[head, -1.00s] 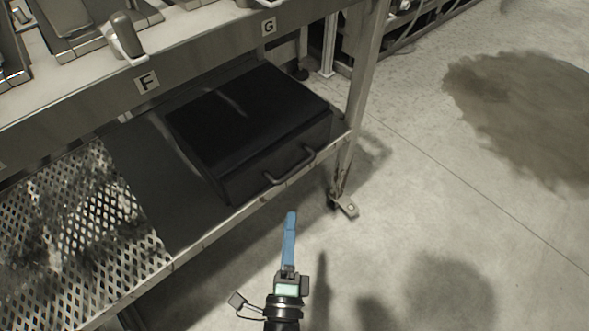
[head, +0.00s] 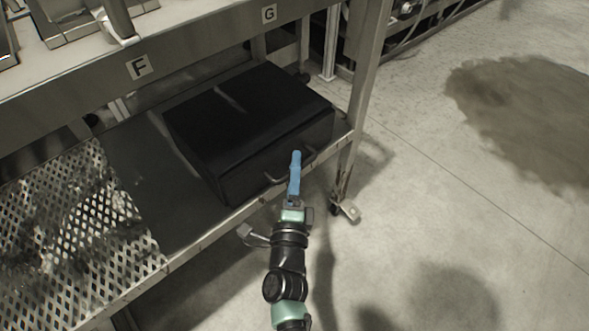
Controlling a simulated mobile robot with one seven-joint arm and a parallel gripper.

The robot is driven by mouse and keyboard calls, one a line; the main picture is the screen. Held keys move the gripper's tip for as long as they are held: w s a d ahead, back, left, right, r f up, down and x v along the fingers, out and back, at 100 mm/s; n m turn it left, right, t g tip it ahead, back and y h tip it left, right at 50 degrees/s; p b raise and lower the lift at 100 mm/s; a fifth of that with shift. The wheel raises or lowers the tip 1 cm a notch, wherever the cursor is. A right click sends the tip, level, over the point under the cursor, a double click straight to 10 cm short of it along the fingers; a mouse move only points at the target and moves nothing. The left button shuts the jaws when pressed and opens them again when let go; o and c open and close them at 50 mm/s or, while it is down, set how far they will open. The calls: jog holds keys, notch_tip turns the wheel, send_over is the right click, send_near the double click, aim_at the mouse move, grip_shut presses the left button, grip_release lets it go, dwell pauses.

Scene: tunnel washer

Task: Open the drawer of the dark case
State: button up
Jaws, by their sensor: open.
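The dark case (head: 245,117) is a black box on the lower shelf of a metal rack. Its front face carries a bar handle (head: 274,181), partly hidden behind my gripper. The drawer front (head: 245,184) looks closed, flush with the case. My gripper (head: 296,155) has blue fingers that overlap the handle's right half in the head view. From this angle the two fingers line up, and I cannot tell whether they touch the handle or are around it.
The lower shelf (head: 150,215) has a perforated metal part (head: 70,225) at the left. The upper shelf edge bears labels F (head: 138,67) and G (head: 269,14). A rack leg (head: 355,110) stands right of the case. The floor (head: 450,215) at the right is clear, with a dark stain.

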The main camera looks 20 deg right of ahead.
jog(key=shift+c, duration=0.3)
grip_shut()
dwell(1.1)
